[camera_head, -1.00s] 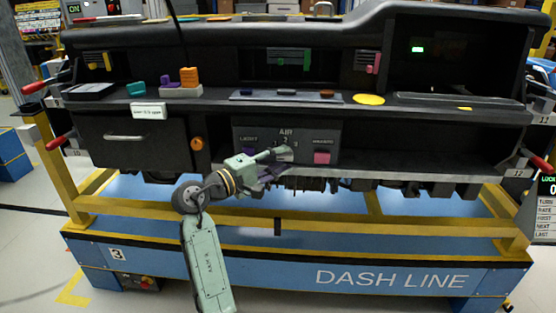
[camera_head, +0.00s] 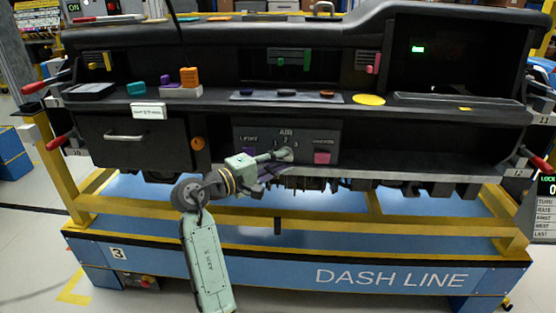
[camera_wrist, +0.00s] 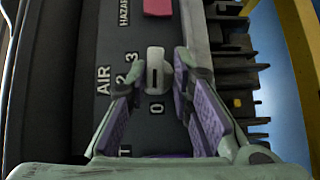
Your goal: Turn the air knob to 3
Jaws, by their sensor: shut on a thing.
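The air knob (camera_wrist: 155,64) is a pale upright-edged grip on the dark AIR panel (camera_head: 258,133), in the lower middle of the dashboard. The wrist view shows the numbers 0, 2 and 3 around it; the left finger covers part of the dial. The knob's long side runs up and down in that view. I cannot tell for sure which number it points at. My gripper (camera_wrist: 157,72) has a fingertip on each side of the knob and is shut on it. In the head view my gripper (camera_head: 283,154) hides most of the knob.
A pink hazard button (camera_head: 322,158) sits right of the knob and also shows in the wrist view (camera_wrist: 158,7). An orange round knob (camera_head: 198,143) is to the left, beside a drawer (camera_head: 125,136). A ledge runs just below the panel.

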